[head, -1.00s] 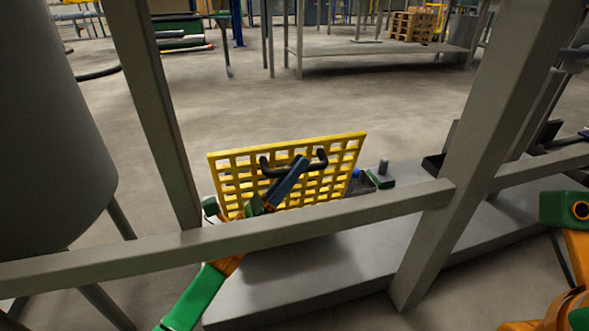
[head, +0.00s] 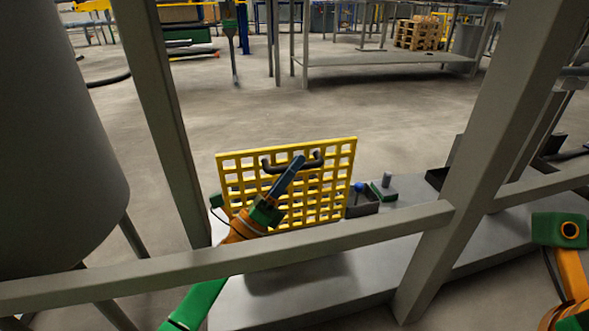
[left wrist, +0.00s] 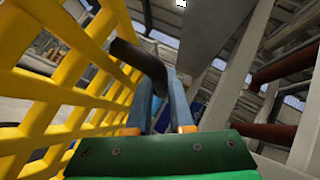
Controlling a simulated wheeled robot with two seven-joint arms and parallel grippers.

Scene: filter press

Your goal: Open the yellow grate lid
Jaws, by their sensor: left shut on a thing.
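The yellow grate lid (head: 331,203) stands raised, close to upright, behind the grey rail in the head view. It also fills the left side of the left wrist view (left wrist: 62,100). A dark handle (head: 316,163) is fixed near its top edge. My left gripper (head: 298,162) reaches up in front of the grate and is shut on this handle. In the left wrist view the dark handle (left wrist: 140,60) runs between the blue fingers. My right gripper is not in view; only part of my right arm shows at the right edge.
A grey rail (head: 330,235) and slanted posts (head: 478,150) stand between me and the lid. A grey tank (head: 55,130) is on the left. A small dark tray (head: 362,210) with a blue item and a green block (head: 384,191) sit right of the grate on the grey platform.

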